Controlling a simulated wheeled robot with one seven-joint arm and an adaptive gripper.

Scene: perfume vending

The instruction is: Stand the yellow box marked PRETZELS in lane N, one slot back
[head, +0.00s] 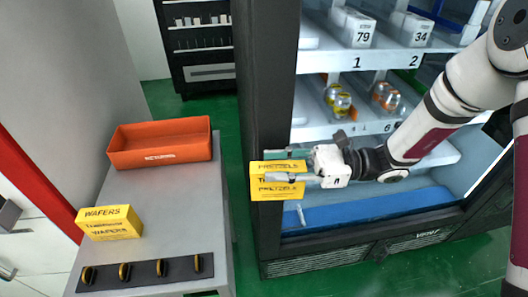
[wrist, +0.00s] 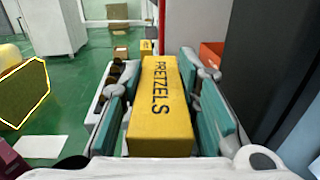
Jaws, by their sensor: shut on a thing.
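The yellow box marked PRETZELS (head: 277,191) is held in the air in front of the machine's dark left frame. In the wrist view the same box (wrist: 160,128) lies lengthwise between the teal finger pads, its lettering facing the camera. My gripper (head: 270,166) is shut on it. The vending machine (head: 262,120) stands open at right, with shelf lanes labelled 1, 2 and 6. No label N is readable; my arm covers part of the lower shelf.
A grey table (head: 175,210) at left bears an orange bin (head: 160,157), a yellow WAFERS box (head: 109,223) and a dark strip with several knobs (head: 145,271). White boxes marked 79 (head: 359,31) and 34 (head: 416,30) stand on the upper shelf. Round bottles (head: 341,103) occupy the shelf below.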

